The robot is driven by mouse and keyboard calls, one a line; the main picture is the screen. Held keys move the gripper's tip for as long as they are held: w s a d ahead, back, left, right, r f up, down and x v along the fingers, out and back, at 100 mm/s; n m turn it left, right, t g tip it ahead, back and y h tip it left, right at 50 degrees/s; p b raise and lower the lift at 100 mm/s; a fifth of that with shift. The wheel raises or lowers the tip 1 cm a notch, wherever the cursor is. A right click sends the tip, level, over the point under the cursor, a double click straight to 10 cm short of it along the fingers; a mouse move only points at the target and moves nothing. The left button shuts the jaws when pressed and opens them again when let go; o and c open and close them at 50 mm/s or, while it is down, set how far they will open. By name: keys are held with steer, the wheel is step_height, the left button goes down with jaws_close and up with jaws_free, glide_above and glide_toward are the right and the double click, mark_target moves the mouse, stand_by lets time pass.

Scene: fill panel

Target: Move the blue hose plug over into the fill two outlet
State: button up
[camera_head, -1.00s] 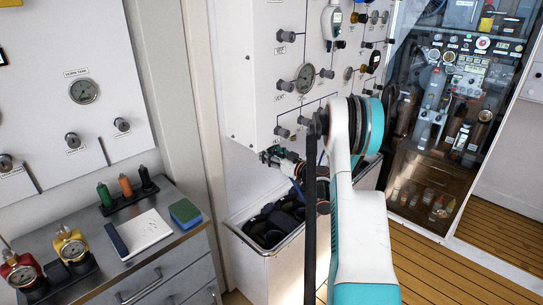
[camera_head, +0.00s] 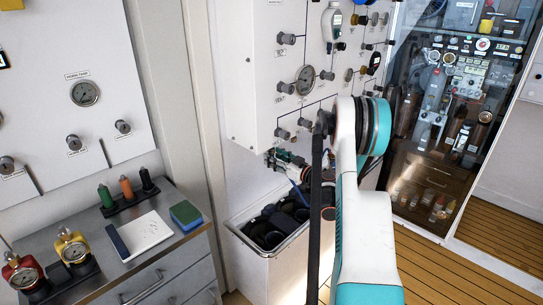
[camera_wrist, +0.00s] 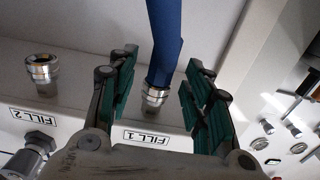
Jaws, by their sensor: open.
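In the wrist view, the blue hose plug (camera_wrist: 164,45) comes down to the metal fill one outlet (camera_wrist: 154,97), by the upside-down FILL 1 label (camera_wrist: 147,137). Its end meets the metal fitting. My gripper (camera_wrist: 160,75) is open, its green-padded fingers on either side of the plug with gaps. The fill two outlet (camera_wrist: 41,68) is a bare metal fitting to the left, above the upside-down FILL 2 label (camera_wrist: 33,116). In the head view my gripper (camera_head: 284,158) is under the panel's lower edge, with the blue hose (camera_head: 299,195) beside it. The outlets are hidden there.
The white panel (camera_head: 240,85) with knobs and a gauge (camera_head: 304,80) rises above my gripper. A bin (camera_head: 262,270) of dark items stands below. A bench (camera_head: 185,250) is at left. A grey knob (camera_wrist: 35,147) sits near FILL 2.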

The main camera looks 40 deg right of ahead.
steer(key=s+p, duration=0.2)
steer(key=s, duration=0.9)
steer(key=shift+d, duration=0.4)
